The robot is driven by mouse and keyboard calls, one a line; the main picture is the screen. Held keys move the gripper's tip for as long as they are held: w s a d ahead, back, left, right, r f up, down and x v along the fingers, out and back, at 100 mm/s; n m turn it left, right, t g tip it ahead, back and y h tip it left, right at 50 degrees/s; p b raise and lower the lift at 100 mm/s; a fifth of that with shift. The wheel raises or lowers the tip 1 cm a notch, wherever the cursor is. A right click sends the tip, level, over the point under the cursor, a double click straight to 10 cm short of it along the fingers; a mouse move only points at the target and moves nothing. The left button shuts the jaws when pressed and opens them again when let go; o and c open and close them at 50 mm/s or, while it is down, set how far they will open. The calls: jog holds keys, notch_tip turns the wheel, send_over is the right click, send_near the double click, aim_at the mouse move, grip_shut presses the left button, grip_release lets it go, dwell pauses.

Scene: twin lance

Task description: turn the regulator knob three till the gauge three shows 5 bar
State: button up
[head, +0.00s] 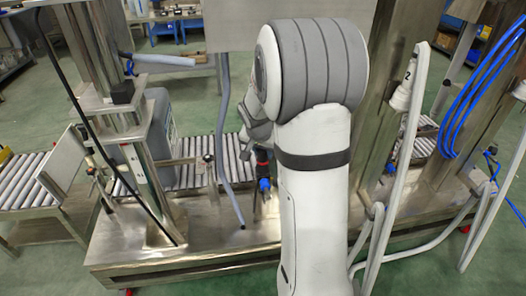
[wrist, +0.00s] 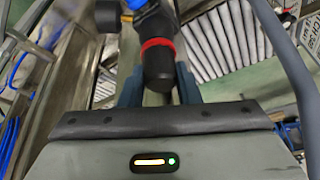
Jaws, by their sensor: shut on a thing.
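The regulator knob (wrist: 158,68) is a black cylinder with a red ring, below a blue body, in the upper middle of the wrist view. My gripper (wrist: 158,88) has its two dark fingers on either side of the knob, shut on it. In the head view the regulator (head: 264,184) shows as a small black, red and blue fitting just left of my white arm. My arm hides much of this area. No gauge face can be read in either view, and no number on the regulator shows.
Roller conveyors (head: 192,165) lie behind the steel frame. A grey hose (head: 222,140) hangs left of the regulator and passes close by on the right of the wrist view. White pipes (head: 398,170) and a coiled blue hose (head: 478,95) stand at the right.

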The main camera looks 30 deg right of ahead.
jog(key=o, duration=1)
jog(key=shift+p+v, duration=0.95)
jog(key=shift+v, duration=2.95)
jog(key=shift+a, duration=0.1)
jog(key=shift+c, duration=0.2)
